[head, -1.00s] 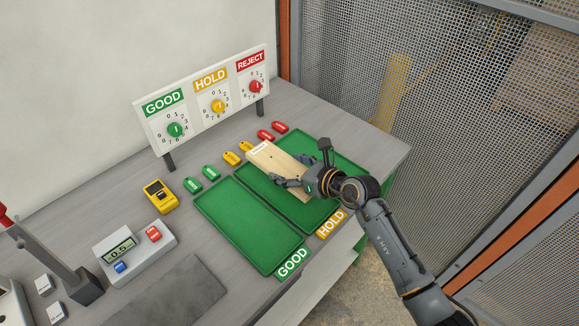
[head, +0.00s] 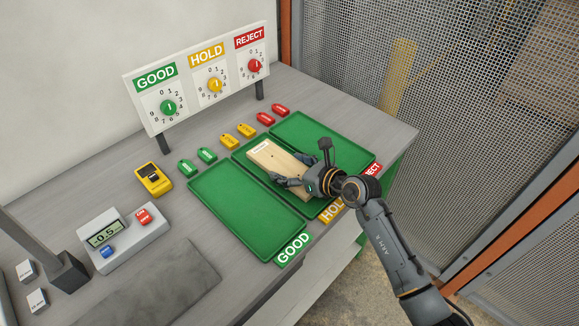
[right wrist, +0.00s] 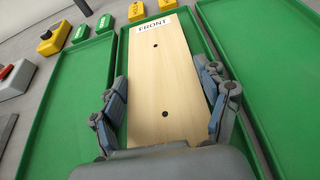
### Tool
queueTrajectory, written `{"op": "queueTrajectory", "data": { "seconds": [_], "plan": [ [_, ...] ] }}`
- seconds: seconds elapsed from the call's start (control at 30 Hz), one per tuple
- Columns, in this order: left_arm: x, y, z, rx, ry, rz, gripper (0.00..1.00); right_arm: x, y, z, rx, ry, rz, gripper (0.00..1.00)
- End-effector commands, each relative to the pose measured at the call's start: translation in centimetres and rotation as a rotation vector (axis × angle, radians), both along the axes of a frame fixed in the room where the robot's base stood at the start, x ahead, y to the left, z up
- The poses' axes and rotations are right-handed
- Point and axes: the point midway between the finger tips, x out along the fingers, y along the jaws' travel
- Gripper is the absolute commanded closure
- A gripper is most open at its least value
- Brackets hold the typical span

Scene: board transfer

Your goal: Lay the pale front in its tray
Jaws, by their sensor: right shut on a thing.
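The pale wooden front (head: 271,158) is a flat board with a white label. The label reads FRONT in the right wrist view (right wrist: 162,72). It lies lengthwise within the outline of the middle green tray (head: 240,158), the one by the HOLD sign (head: 331,210). I cannot tell whether it touches the tray floor. My right gripper (head: 292,184) is shut on the board near its front end, one finger along each long side. The right wrist view shows these fingers (right wrist: 166,82). The gripper hides part of the tray's front. My left gripper is not in view.
The GOOD tray (head: 240,213) on the left is empty. Another green tray (head: 300,128) lies to the right by the REJECT sign. Coloured tags (head: 226,141) lie behind the trays, before the dial panel (head: 205,88). A scale (head: 122,238) stands at left.

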Motion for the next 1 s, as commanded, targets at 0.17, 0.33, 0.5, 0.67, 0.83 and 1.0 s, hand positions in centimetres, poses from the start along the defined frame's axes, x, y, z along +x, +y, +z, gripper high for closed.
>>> {"op": "queueTrajectory", "data": {
  "seconds": [0.17, 0.33, 0.5, 0.67, 0.83, 1.0],
  "plan": [
    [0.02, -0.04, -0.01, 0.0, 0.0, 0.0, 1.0, 0.02, 0.02, 0.06, 0.001, -0.001, 0.0, 0.65],
    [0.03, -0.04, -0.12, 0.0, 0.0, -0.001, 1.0, 0.02, 0.0, -0.17, 0.001, -0.001, 0.0, 0.65],
    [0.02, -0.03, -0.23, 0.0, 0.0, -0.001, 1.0, 0.02, 0.0, -0.44, 0.001, -0.001, 0.0, 0.65],
    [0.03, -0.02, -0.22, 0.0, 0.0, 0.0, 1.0, 0.02, 0.0, -0.44, 0.001, -0.001, 0.0, 0.03],
    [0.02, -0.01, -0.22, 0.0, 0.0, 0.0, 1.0, 0.01, 0.01, -0.48, 0.001, -0.001, 0.0, 0.0],
    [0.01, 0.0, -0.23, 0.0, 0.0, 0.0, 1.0, -0.04, -0.01, -0.6, -0.001, 0.002, 0.001, 0.18]
  ]
}}
